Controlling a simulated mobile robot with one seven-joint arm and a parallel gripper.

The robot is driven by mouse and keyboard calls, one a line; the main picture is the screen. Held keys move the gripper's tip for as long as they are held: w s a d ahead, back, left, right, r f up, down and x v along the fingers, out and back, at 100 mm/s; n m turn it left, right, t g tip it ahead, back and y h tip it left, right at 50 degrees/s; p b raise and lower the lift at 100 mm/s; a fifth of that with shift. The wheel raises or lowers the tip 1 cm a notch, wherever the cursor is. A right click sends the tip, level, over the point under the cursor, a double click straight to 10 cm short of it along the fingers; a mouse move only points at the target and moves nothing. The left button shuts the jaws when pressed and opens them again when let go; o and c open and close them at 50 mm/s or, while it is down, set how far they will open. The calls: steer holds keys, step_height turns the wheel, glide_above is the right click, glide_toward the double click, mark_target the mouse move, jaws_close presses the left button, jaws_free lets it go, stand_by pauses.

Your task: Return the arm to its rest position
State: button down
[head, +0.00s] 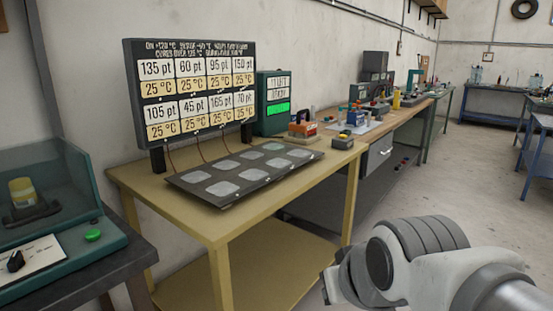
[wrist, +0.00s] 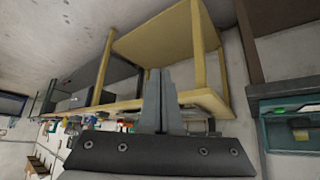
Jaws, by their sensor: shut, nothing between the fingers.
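My arm shows at the lower right of the head view, folded in front of the tables; its gripper end is not visible there. In the wrist view my gripper (wrist: 161,75) is shut, with its two grey fingers together and nothing between them. The wrist view is turned over, so the yellow table (wrist: 165,45) and the room appear upside down. The fingers point toward the yellow table and touch nothing that I can see.
The yellow table (head: 234,217) holds a dark plate with several pale pads (head: 223,188), a display board (head: 192,90) and a green box (head: 274,103). A green-walled station (head: 50,250) stands at left. A wooden bench (head: 407,112) runs behind.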

steer(key=s+d+f+m+g+h, duration=0.1)
steer(key=s+d+f+m+g, duration=0.1)
steer(key=s+d, duration=0.4)
step_height(320, 180, up, 22)
steer(key=p, duration=2.1)
steer(key=shift+s+a+f, duration=0.15)
steer(key=shift+s+a, duration=0.1)
steer(key=shift+a, duration=0.2)
